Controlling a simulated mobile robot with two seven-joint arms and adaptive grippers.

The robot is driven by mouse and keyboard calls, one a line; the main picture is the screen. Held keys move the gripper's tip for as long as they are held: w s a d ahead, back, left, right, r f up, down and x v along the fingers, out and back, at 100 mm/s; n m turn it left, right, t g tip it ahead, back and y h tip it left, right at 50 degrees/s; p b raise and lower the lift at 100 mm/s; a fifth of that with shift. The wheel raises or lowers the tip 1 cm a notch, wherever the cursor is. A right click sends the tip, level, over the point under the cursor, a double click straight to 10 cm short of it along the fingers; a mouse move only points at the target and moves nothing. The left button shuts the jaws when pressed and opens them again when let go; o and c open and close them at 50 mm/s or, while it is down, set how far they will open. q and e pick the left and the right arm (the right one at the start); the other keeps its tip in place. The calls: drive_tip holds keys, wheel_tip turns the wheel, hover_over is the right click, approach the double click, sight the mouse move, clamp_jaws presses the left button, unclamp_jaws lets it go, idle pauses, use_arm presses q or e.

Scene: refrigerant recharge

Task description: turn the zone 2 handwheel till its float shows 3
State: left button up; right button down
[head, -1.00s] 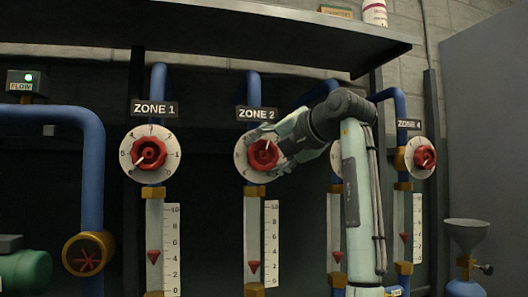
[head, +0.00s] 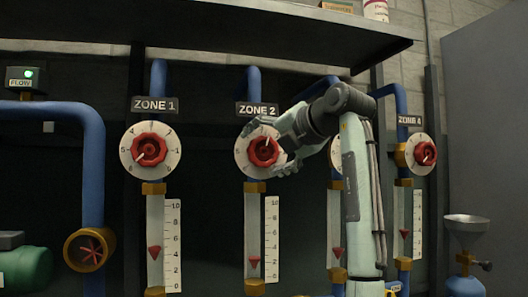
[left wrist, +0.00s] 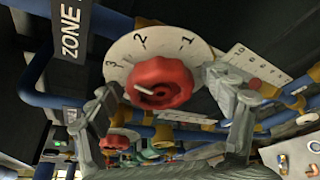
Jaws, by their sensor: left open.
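The zone 2 handwheel (head: 262,152) is a red knob with a white mark on a numbered white dial (head: 240,162), below the ZONE 2 sign (head: 257,110). In the left wrist view the wheel (left wrist: 160,82) shows close up, its mark toward the left, below the 3. My left gripper (head: 264,149) is open, with its fingers spread on either side of the wheel; contact cannot be told. The zone 2 float (head: 254,261) is a red cone low in its tube, beside a 0–10 scale (head: 271,235). It sits around 2 to 3. My right gripper is not in view.
The zone 1 dial (head: 124,153) is at left and the zone 4 handwheel (head: 425,153) at right. My arm partly covers the zone 3 column. A shelf (head: 220,35) overhangs the pipes. A grey funnel (head: 466,226) stands at the lower right.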

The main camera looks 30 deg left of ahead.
use_arm(q)
drive_tip(key=shift+d+r, duration=0.1)
drive_tip(key=shift+d, duration=0.1)
drive_tip(key=v, duration=1.1)
drive_tip(key=shift+d, duration=0.3)
drive_tip(key=shift+s, duration=0.15)
